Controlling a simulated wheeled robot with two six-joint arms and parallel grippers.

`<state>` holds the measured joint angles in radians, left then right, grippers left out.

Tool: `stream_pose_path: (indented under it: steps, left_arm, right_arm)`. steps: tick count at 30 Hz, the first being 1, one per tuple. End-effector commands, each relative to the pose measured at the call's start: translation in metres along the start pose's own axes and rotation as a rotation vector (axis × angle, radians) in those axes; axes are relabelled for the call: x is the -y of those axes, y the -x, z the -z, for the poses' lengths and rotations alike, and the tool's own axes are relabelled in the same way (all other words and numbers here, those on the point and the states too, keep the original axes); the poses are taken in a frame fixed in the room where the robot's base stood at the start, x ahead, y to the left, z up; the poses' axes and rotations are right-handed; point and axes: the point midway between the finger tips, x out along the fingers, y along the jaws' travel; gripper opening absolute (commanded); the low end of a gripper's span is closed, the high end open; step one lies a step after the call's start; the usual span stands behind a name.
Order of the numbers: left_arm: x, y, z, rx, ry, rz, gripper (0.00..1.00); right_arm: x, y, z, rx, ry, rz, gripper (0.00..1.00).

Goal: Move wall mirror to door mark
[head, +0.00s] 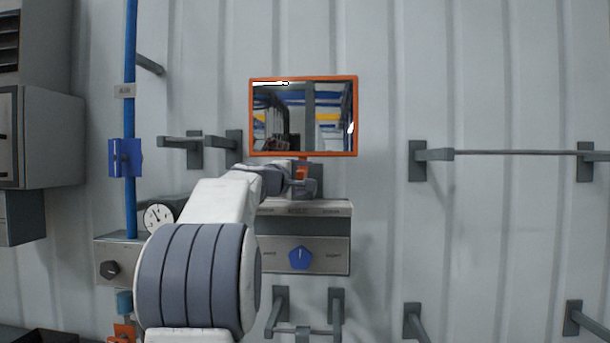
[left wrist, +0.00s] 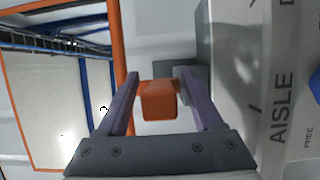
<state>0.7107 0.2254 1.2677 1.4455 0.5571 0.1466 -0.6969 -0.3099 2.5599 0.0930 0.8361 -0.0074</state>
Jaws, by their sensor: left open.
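The wall mirror (head: 329,109) has an orange frame and hangs on the ribbed wall at the centre of the head view. Part of its frame and glass fills the left side of the left wrist view (left wrist: 62,110). An orange tab (left wrist: 158,101) below the mirror sits on a grey bracket. My left gripper (head: 302,180) is just under the mirror, open, with a finger on each side of the tab; the fingers also show in the left wrist view (left wrist: 166,95). A label plate (head: 325,208) is below; up close it reads "AISLE" and a word starting with D. My right gripper is out of view.
A control panel with a blue knob (head: 300,257) is below the plate. A blue pipe (head: 130,60), a gauge (head: 158,217) and a grey cabinet (head: 52,138) are at left. A wall rail (head: 515,152) and several brackets stick out at right and below.

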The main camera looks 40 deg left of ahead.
Motion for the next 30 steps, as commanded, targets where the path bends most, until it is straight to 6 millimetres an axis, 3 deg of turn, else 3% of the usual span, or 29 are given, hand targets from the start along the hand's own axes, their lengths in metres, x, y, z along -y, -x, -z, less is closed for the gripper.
stream_pose_path:
  steps: [3,8,9,30]
  left_arm:
    - [0.0002,0.0000,-0.0005,0.001,0.000,0.000,0.68]
    - [0.0002,0.0001,-0.0006,0.001,0.000,0.000,0.06]
    - [0.0002,0.0001,-0.0007,0.001,0.000,0.000,0.00]
    - [0.0008,0.0002,-0.0007,0.002,0.001,0.001,0.00]
  right_arm:
    - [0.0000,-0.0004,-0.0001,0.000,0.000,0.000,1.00]
    - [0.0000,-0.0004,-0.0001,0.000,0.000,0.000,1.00]
    - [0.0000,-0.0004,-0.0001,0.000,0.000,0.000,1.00]
    - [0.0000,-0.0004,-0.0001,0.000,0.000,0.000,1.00]
